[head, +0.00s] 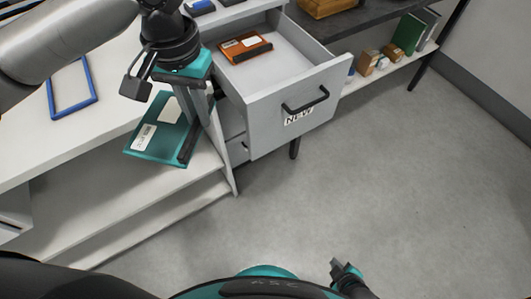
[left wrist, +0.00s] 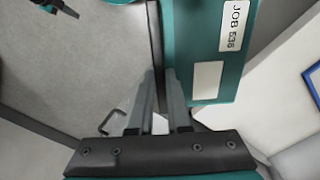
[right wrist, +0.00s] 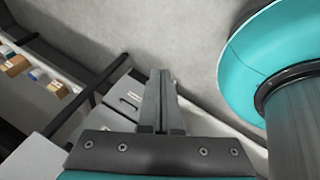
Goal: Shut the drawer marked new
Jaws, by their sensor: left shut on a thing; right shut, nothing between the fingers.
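The drawer marked NEW (head: 300,88) is grey with a black bar handle (head: 305,102), and stands pulled well out of its cabinet. An orange binder (head: 245,47) with a white label lies in it. My left gripper (head: 196,112) is shut on the dark edge of a teal binder (head: 150,141), left of the drawer. The binder's label reads JOB 536 in the left wrist view (left wrist: 235,25). There, part of the drawer handle shows behind the fingers. My right gripper (head: 338,268) is shut and empty, low over the floor, well apart from the drawer; its fingers also show in the right wrist view (right wrist: 160,100).
A white table (head: 30,135) with shelves below stands at the left, with a blue frame (head: 72,88) on top. A dark-topped table (head: 365,17) behind has a low shelf with boxes and a green binder (head: 407,34). The floor in front of the drawer is clear.

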